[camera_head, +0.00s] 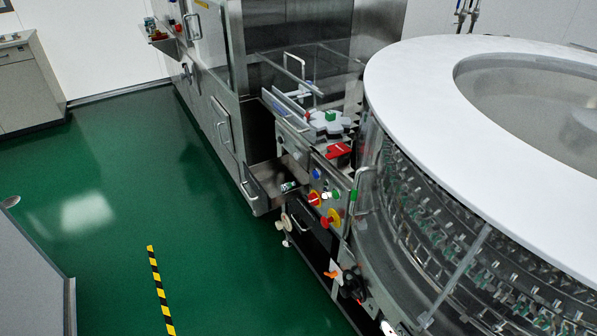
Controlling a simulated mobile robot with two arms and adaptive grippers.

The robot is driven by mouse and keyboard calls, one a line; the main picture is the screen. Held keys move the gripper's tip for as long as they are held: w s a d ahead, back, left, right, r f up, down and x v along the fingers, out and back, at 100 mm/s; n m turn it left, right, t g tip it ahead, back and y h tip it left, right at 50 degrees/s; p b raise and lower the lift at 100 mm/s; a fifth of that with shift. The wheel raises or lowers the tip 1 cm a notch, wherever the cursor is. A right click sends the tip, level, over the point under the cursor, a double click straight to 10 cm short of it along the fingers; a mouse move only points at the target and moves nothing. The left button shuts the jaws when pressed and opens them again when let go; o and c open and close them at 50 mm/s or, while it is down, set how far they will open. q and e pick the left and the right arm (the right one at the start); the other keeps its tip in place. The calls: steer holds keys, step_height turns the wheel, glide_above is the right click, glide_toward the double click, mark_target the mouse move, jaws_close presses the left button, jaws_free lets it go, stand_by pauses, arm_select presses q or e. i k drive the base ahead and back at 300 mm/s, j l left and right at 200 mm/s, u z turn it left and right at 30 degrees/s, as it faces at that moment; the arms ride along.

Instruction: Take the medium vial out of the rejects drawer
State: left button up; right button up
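A small metal drawer (262,180) stands pulled out from the front of the washer, low down near the middle of the view. It looks like the rejects drawer, though I cannot read a label. A small vial (288,187) with some green on it appears to lie in the drawer at its right side. It is too small to tell its size class or exact pose. Neither of my grippers shows in this view.
The large round washer (470,60) fills the right side. A control panel with coloured knobs (331,218) is right of the drawer. A small tray (160,38) with objects juts out farther back. Green floor (130,180) lies clear in front. A grey cabinet (30,270) stands at left.

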mark_target(289, 185)
steer(key=i+j+z, duration=0.5)
steer(key=i+j, duration=0.15)
steer(key=j, duration=0.25)
steer(key=i+j+z, duration=0.15)
steer(key=j, duration=0.2)
steer(key=i+j+z, duration=0.35)
steer(key=j, duration=0.4)
